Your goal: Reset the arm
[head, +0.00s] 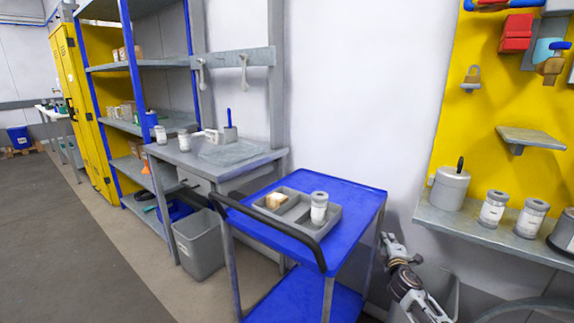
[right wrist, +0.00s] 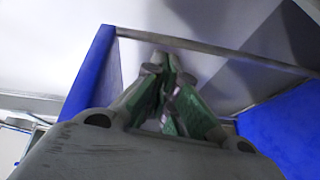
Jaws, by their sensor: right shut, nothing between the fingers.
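My right gripper (head: 385,238) shows in the head view beside the right side of the blue cart (head: 352,186), low against the white wall. In the right wrist view its fingers (right wrist: 166,75) are together with nothing between them. My right arm comes up from the bottom edge of the head view. My left gripper is in neither view.
A grey tray (head: 322,236) on the cart holds a white-labelled can (head: 319,207) and a small tan block (head: 275,200). A grey shelf (head: 485,232) with cans and a lidded pot (head: 449,188) is right of my gripper. A grey bin (head: 198,244) stands left of the cart.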

